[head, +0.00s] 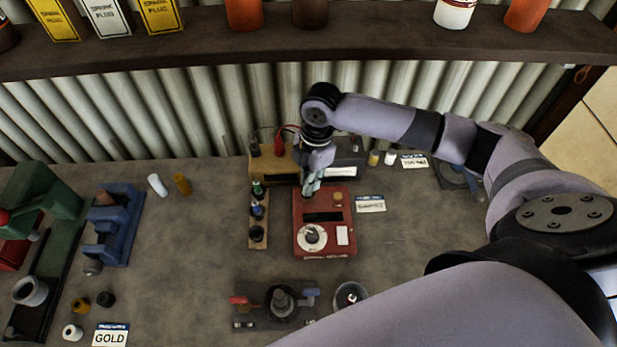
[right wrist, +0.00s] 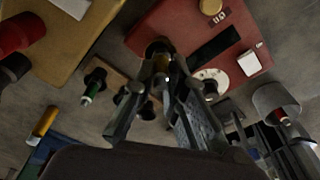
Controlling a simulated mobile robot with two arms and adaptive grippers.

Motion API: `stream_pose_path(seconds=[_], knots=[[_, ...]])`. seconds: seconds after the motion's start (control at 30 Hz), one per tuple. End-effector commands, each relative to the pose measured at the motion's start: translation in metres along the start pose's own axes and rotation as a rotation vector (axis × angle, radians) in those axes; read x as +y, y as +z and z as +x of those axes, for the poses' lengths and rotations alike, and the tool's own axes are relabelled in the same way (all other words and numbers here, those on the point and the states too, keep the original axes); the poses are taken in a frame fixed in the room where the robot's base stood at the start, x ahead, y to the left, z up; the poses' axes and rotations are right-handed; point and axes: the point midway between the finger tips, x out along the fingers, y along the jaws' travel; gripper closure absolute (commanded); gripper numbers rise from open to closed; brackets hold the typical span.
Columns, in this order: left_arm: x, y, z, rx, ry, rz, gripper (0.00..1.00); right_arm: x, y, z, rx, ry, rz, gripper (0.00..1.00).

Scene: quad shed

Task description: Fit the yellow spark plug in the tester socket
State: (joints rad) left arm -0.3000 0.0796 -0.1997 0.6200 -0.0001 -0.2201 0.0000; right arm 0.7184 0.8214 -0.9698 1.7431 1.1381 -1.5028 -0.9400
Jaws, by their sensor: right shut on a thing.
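The red tester (head: 345,250) stands mid-bench, with a white dial, a dark window and a brass-coloured fitting. My right gripper (head: 311,187) is over its back left corner. In the right wrist view, my right gripper (right wrist: 163,75) is shut on a small, partly hidden thing. The tip is at a dark round opening, likely the tester socket (right wrist: 155,46), at the corner of the tester (right wrist: 190,25). I cannot tell whether it is inside. My left gripper is not in view.
A wooden rack (head: 258,242) with green- and blue-marked plugs stands close left of the tester. A wooden box (head: 262,168) is behind it. A clamp fixture (head: 270,312) is in front. A shelf (head: 380,45) overhangs behind.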

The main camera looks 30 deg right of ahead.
Motion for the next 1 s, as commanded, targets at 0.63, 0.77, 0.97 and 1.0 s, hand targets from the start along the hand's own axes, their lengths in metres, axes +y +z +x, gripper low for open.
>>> stream_pose_path(seconds=[0.63, 0.77, 0.97, 1.0], knots=[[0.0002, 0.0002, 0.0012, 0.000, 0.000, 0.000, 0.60, 0.0000, 0.0006, 0.0056, 0.000, 0.000, 0.000, 1.00], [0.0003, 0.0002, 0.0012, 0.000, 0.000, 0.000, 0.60, 0.0001, 0.0006, 0.0055, 0.000, 0.000, 0.000, 0.82], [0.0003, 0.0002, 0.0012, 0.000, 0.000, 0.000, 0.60, 0.0001, 0.0006, 0.0054, 0.000, 0.000, 0.000, 0.69], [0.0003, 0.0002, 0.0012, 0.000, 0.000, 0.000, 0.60, 0.0000, 0.0005, 0.0054, 0.000, 0.000, 0.000, 0.66]])
